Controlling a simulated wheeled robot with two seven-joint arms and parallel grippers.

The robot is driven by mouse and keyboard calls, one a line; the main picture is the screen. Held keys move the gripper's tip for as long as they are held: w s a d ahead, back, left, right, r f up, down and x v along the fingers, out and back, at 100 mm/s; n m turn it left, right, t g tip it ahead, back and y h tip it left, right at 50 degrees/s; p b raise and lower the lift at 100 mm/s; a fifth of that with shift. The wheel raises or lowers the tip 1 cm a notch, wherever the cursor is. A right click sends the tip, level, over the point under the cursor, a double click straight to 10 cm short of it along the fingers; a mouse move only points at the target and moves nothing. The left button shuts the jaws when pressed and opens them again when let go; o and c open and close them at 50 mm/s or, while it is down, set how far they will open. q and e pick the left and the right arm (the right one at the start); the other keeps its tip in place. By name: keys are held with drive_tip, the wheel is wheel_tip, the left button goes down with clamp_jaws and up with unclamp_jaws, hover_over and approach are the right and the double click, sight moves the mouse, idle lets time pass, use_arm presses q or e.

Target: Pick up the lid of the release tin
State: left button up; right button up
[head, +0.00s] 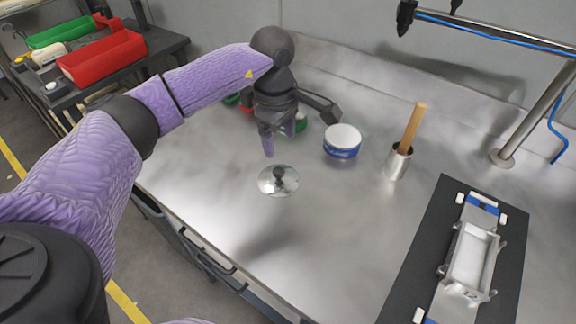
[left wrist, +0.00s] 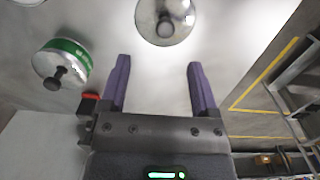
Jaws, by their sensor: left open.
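A round shiny metal lid with a dark knob (head: 278,181) lies on the steel bench, and it also shows at the top of the left wrist view (left wrist: 166,20). My left gripper (head: 279,140) is open and empty above the bench, a little behind the lid in the head view. In the left wrist view its two purple fingers (left wrist: 159,64) are spread, with the lid beyond their tips. A blue and white tin (head: 342,142) stands right of the gripper. A green-banded tin with a knobbed lid (left wrist: 64,62) shows in the left wrist view. I cannot read which is the release tin.
A metal cup (head: 398,163) with a wooden handle (head: 413,126) stands right of the blue tin. A black mat (head: 405,270) with a metal fixture lies at right. A pole rig (head: 530,118) stands at the back right. The bench front is clear. Red and green bins stand on a side table.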

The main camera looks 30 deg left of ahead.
sight(279, 170)
use_arm(q)
drive_tip(key=shift+a+f, duration=0.1)
drive_tip(key=shift+a, duration=0.4)
drive_tip(key=f, duration=0.3)
drive_tip(key=f+b, duration=0.1)
drive_tip(key=f, duration=0.2)
drive_tip(key=d+f+b, duration=0.1)
drive_tip(key=f, duration=0.2)
drive_tip(key=shift+s+f, duration=0.3)
drive_tip(key=shift+r, duration=0.1)
drive_tip(key=shift+c, duration=0.5)
drive_tip(key=c, duration=0.7)
clamp_jaws()
use_arm(e)
drive_tip(key=shift+s+d+f, duration=0.35)
drive_tip(key=shift+s+f, duration=0.05)
drive_tip(key=shift+f, duration=0.2)
drive_tip(key=shift+s+d+f, duration=0.3)
drive_tip(key=shift+s+f, duration=0.1)
drive_tip(key=shift+f, duration=0.15)
